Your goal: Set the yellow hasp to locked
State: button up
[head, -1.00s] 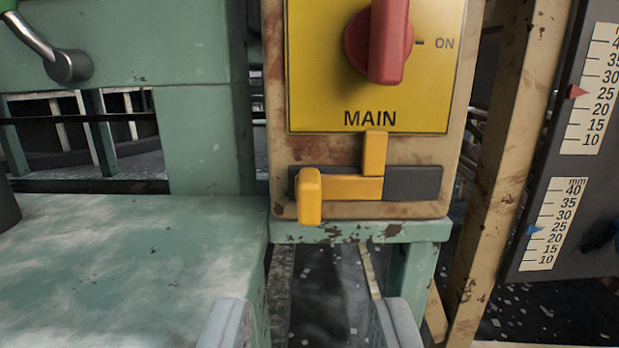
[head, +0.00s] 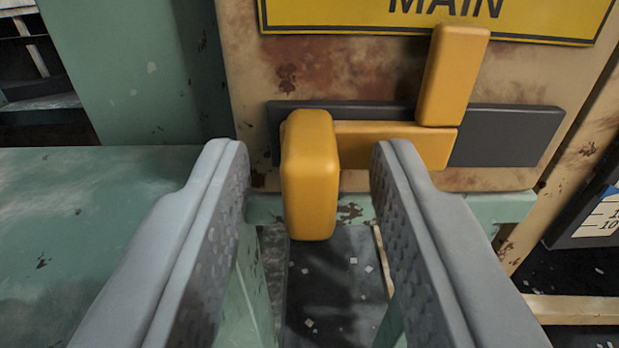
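The yellow hasp (head: 395,143) lies across a dark horizontal rail (head: 510,137) on the rusty cream panel. Its upright tab (head: 453,75) rises at its right end and reaches up close to the lower edge of the yellow MAIN plate (head: 440,22). Its knob (head: 310,185) sticks out toward me at the left end of the rail. My gripper (head: 310,165) is open, with one grey finger on each side of the knob. There is a visible gap on both sides, wider on the left. I see no contact.
A green worn surface (head: 90,215) lies at the left, close to my left finger. A green ledge (head: 490,208) runs under the panel. A measuring scale (head: 603,215) stands at the far right. The rail is bare to the right of the hasp.

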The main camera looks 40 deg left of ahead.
grip_shut()
jog(key=shift+w+d, duration=0.85)
jog(key=shift+d, duration=0.3)
grip_release()
jog(key=shift+d, duration=0.1)
jog(key=v, duration=1.7)
jog(key=shift+s, duration=0.15)
jog(key=shift+d, duration=0.1)
jog(key=shift+r, duration=0.15)
